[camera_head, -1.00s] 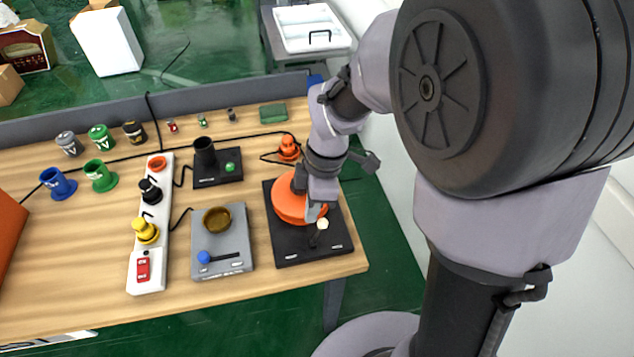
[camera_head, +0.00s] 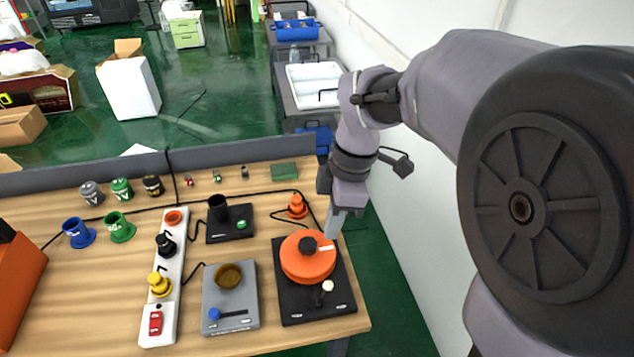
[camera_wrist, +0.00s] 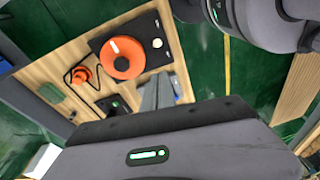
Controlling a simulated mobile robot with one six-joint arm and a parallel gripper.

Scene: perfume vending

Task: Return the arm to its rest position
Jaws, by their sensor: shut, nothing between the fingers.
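My gripper (camera_head: 333,222) is shut and empty. In the head view it points down above the right edge of the wooden table (camera_head: 110,285), just beyond and right of the orange round dial (camera_head: 307,262) on its black base. In the wrist view the fingers (camera_wrist: 157,93) show as grey bars at the middle, apart from the orange dial (camera_wrist: 121,60). My arm reaches in from the right side of the head view.
The table holds a grey unit with a brown bowl (camera_head: 229,275), a white button strip (camera_head: 172,260), a black cup on a plate (camera_head: 218,207) and several small cups. A grey panel (camera_head: 90,171) runs along the back. A white wall (camera_head: 420,215) stands at right.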

